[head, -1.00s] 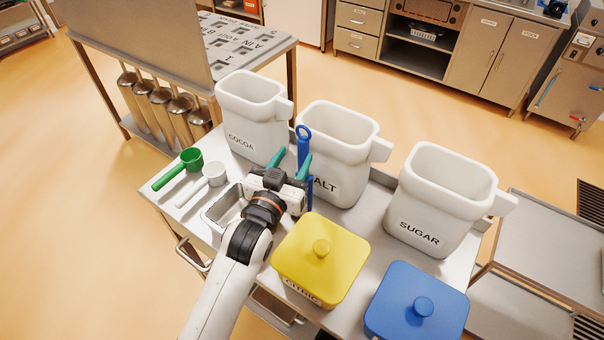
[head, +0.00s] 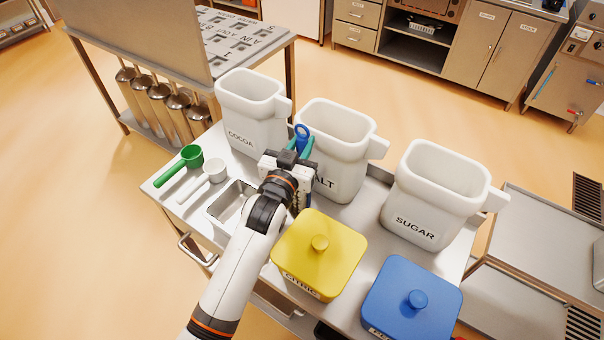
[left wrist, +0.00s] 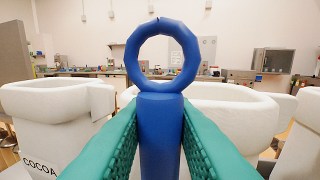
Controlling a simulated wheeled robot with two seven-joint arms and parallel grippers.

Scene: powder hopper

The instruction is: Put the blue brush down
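The blue brush (head: 301,130) stands upright in front of the SALT bin, its ring-ended handle upward. In the left wrist view its handle (left wrist: 160,135) and ring fill the middle, between the two teal fingers. My left gripper (head: 299,149) is closed around this handle, with a finger against each side. It also shows in the left wrist view (left wrist: 160,112). The brush's lower end is hidden behind my gripper and arm in the head view, so I cannot tell whether it touches the table. My right gripper is not in view.
White bins marked COCOA (head: 250,112), SALT (head: 345,160) and SUGAR (head: 430,200) line the back of the steel table. A steel tray (head: 222,214), green scoop (head: 180,166) and white scoop (head: 203,181) lie left. Yellow-lidded (head: 330,265) and blue-lidded (head: 400,295) containers stand at front right.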

